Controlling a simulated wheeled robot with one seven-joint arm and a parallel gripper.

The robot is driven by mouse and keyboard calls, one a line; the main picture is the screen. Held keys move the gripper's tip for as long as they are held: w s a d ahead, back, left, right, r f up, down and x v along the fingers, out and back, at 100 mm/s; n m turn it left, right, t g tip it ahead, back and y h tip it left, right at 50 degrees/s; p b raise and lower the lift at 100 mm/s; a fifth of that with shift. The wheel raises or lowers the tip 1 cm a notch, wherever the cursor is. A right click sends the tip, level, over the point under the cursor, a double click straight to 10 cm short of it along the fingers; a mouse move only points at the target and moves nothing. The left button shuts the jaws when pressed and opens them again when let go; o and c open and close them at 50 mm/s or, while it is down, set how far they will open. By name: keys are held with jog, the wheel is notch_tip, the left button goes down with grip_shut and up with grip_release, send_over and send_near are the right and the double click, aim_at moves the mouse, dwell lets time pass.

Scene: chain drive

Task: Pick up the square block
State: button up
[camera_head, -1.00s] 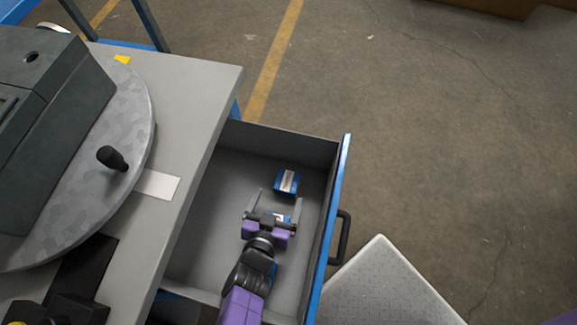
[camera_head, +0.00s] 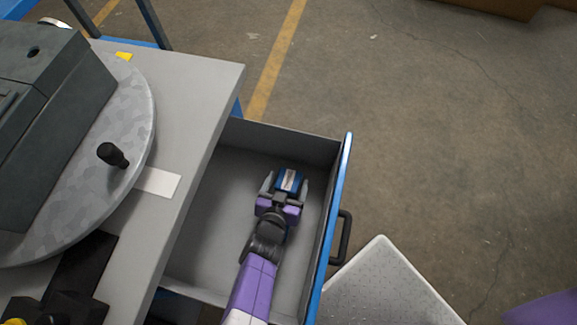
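The square block (camera_head: 289,181) is blue with a pale stripe across its top. It is in the open grey drawer (camera_head: 215,215), towards the drawer's far end. My gripper (camera_head: 286,185) reaches into the drawer from the near side, with one finger to the left and one to the right of the block. The fingers look spread, with the block between them. Whether either finger touches the block cannot be told. Part of the block's near side is hidden by the gripper body.
The drawer has a blue front panel (camera_head: 335,220) with a dark handle (camera_head: 341,238) on the right. The grey tabletop (camera_head: 205,85) with a round plate (camera_head: 135,110) and black knob (camera_head: 113,156) lies left. A white textured surface (camera_head: 380,290) stands right of the drawer.

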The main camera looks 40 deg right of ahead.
jog(key=c, duration=1.4)
jog(key=shift+c, duration=0.9)
jog(key=shift+r, duration=0.15)
